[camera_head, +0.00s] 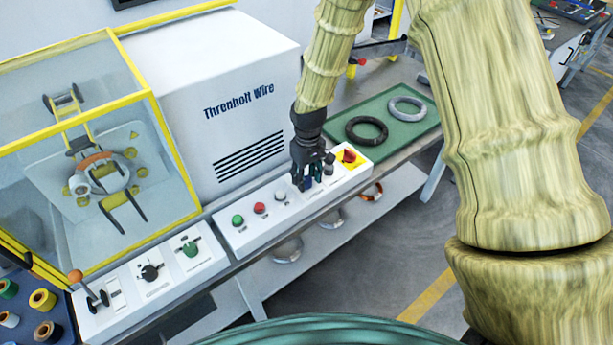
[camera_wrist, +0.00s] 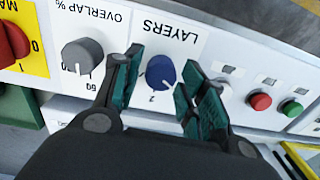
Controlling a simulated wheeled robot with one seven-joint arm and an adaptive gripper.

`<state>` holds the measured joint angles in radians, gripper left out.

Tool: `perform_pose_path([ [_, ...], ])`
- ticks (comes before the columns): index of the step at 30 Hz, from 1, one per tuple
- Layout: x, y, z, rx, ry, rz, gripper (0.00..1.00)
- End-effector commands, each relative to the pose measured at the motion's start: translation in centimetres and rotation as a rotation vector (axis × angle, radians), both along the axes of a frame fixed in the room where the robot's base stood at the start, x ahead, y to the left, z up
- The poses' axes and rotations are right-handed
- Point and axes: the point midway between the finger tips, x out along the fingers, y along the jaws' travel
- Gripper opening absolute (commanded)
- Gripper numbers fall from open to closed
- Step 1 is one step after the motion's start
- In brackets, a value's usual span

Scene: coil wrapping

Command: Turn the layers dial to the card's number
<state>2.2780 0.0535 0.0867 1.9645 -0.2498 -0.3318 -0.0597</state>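The blue layers dial (camera_wrist: 161,72) sits on a white panel under the printed word LAYERS (camera_wrist: 171,31), which appears upside down in the wrist view. A white pointer mark shows on its lower right side, and a printed 2 (camera_wrist: 152,98) is below it; other scale numbers are hidden. My gripper (camera_wrist: 163,62) is open, with one green-padded finger on each side of the dial. Gaps show between the fingers and the dial. In the head view my gripper (camera_head: 310,178) points down over the panel and mostly hides the dial. I cannot make out a card with a number.
A grey overlap dial (camera_wrist: 83,55) is close beside my left finger. Red (camera_wrist: 260,101) and green (camera_wrist: 291,108) buttons lie to the right. A red switch on yellow (camera_head: 349,157) ends the panel. A green tray (camera_head: 345,108) with two coils lies behind.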

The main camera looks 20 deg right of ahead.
Motion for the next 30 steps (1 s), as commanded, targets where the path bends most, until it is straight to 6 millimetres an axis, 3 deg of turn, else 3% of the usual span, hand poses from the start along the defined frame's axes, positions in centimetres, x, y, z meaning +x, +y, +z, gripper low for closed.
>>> perform_pose_path([
  [14,0.0,0.0,0.8,0.000,-0.001,-0.001,0.51],
  [30,0.1,-0.2,9.0,0.001,-0.002,-0.001,0.51],
])
